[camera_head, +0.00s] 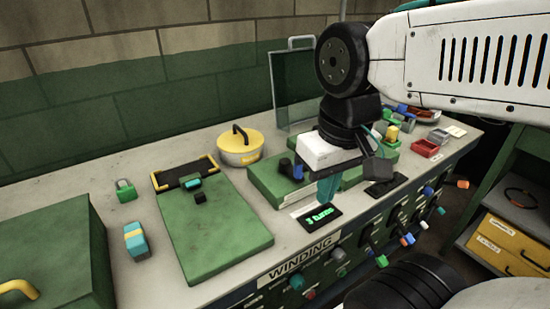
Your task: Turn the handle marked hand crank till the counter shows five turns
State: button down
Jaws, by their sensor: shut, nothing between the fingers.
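The counter (320,214) is a small black display at the front of the bench, with green lit text that seems to read 3 turns. My gripper (327,191) points down just behind and above the counter, with its teal fingers together and nothing between them. A dark blue upright handle (285,167) stands on a green box (263,180) just left of my gripper; it may be the hand crank. A white label (302,208) beside the counter is too small to read. My gripper and wrist hide part of the green box, and contact with the handle cannot be told.
A green board with a clip (215,235), a yellow-lidded pot (240,146) and a green padlock (126,190) lie to the left. A clear upright panel (292,90) stands behind. Several coloured knobs (380,260) stick out of the front panel. Red trays (426,149) sit at the right.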

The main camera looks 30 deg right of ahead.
jog(key=w+d+m+g+y, duration=0.1)
jog(key=w+d+m+y, duration=0.5)
jog(key=w+d+m, duration=0.85)
jog(key=w+d+f+m+t+y, duration=0.1)
jog(key=d+f+m, duration=0.15)
jog(key=d, duration=0.25)
jog(key=w+d+f+m+t+y, duration=0.1)
jog(key=w+d+f+m+y, duration=0.15)
jog(key=d, duration=0.25)
jog(key=a+r+x, duration=0.1)
jog(key=r+x, duration=0.1)
jog(key=x, duration=1)
jog(key=shift+s+a+h, duration=0.25)
jog(key=shift+a+h, duration=0.1)
jog(key=shift+a, duration=0.15)
jog(key=shift+f+m, duration=0.15)
jog(key=shift+m, duration=0.3)
